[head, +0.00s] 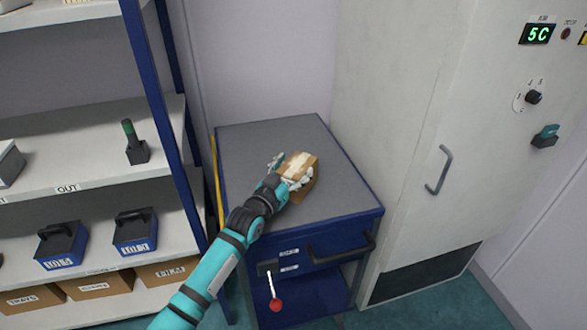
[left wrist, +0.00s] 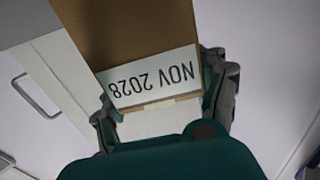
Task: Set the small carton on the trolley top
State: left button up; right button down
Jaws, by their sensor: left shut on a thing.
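The small carton (head: 300,170) is a brown box with a pale tape strip, seen in the head view over the middle of the trolley top (head: 340,170). My left gripper (head: 285,176) is shut on the carton from its left front side. In the left wrist view the carton (left wrist: 140,30) fills the upper middle, with a white label reading "NOV 2028" upside down, between the gripper's fingers (left wrist: 165,100). Whether the carton touches the grey trolley top or hangs just above it I cannot tell. My right gripper is not in view.
The blue trolley has a drawer handle (head: 342,250) and a red-knobbed lever (head: 275,304) in front. A shelf rack (head: 80,175) with bins stands at left. A tall pale cabinet (head: 400,120) stands at right. The rest of the trolley top is clear.

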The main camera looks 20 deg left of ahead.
pick_arm(q)
jog(key=o, duration=1.6)
jog(key=shift+o, duration=0.2)
jog(key=shift+s+r, duration=0.1)
jog(key=s, duration=0.4)
jog(key=s+a, duration=0.1)
jog(key=s, duration=0.2)
jog(key=s+a, duration=0.1)
jog(key=s, duration=0.3)
jog(key=shift+s+a, duration=0.1)
jog(key=shift+s, duration=0.25)
